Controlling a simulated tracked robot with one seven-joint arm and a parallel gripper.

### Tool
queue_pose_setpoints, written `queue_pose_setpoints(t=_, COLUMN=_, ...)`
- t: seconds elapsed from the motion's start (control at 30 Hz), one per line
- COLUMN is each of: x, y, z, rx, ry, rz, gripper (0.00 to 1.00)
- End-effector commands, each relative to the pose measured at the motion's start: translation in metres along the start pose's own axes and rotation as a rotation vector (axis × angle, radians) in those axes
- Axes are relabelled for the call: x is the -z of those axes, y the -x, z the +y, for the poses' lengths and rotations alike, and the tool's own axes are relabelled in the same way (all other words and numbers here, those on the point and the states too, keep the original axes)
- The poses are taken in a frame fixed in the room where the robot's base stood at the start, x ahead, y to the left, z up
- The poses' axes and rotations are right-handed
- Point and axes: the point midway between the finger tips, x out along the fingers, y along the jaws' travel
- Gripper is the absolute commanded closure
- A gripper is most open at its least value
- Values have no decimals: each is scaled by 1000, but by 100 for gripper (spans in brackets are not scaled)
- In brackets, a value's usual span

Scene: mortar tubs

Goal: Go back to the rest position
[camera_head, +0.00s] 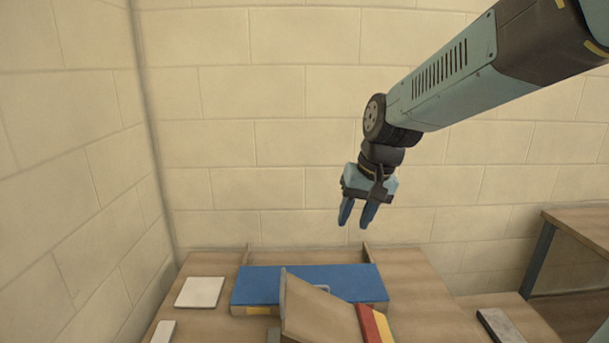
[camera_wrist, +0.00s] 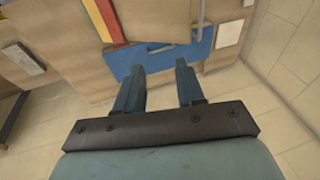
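My gripper (camera_head: 356,215) hangs from my arm above the back part of the wooden table, with its two blue fingers pointing down. The fingers are apart with nothing between them. In the wrist view my gripper (camera_wrist: 160,72) shows the same open gap, with the blue box or board (camera_wrist: 185,50) beyond the fingertips. In the head view this blue thing (camera_head: 330,279) lies on the table below my gripper, clear of the fingers.
A tilted wooden board (camera_head: 318,312) and a red and yellow block (camera_head: 373,324) are in front of the blue thing. White tiles (camera_head: 200,292) lie at left. A grey-topped block (camera_head: 498,324) and a shelf (camera_head: 580,226) stand at right. A block wall (camera_head: 290,140) is behind.

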Motion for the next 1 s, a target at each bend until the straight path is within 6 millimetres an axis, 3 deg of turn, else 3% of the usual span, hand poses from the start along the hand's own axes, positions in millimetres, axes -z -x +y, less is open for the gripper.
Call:
queue_pose_setpoints(t=0.2, x=-34, y=40, z=38, rx=-59, ry=8, rz=98, gripper=62)
queue_pose_setpoints(t=0.5, x=-86, y=78, z=83, rx=-147, ry=13, rz=217, gripper=62)
queue_pose_setpoints(t=0.73, x=-118, y=92, z=106, rx=-200, ry=12, rz=279, gripper=62)
queue_pose_setpoints(t=1.0, x=-127, y=95, z=113, rx=-218, ry=13, rz=295, gripper=62)
